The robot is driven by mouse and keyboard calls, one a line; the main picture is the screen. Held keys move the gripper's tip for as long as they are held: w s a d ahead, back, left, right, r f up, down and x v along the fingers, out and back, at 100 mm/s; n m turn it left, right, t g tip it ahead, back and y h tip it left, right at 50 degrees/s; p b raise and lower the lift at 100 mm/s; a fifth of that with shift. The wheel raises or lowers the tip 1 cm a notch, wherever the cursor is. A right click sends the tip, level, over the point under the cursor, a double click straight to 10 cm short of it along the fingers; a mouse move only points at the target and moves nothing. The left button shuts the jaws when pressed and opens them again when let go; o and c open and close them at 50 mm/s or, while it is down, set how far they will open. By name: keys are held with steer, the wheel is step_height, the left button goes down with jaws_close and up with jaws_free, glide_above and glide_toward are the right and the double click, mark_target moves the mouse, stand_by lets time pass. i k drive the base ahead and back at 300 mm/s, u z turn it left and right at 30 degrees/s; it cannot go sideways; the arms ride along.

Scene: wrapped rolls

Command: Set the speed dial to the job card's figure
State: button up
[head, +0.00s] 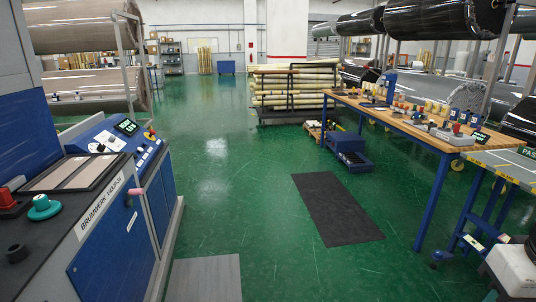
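A blue sloped control panel (112,145) stands at the left on the machine marked BRUMWERK. It carries a white plate (107,140) with a small dark knob, which may be the speed dial; its setting is too small to read. A small dark display (127,127) with lit green digits sits at the panel's upper end; I cannot read the digits surely. I cannot pick out a job card for certain in this view. My gripper is not in view.
Green floor (225,190) is open in the middle, with a dark mat (335,208). A wooden-topped workbench (400,112) with small items stands right.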

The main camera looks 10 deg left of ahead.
mark_target(102, 147)
steer(key=u, duration=0.05)
steer(key=i, duration=1.95)
steer(key=u, duration=1.2)
steer(key=i, duration=1.3)
steer(key=u, duration=0.75)
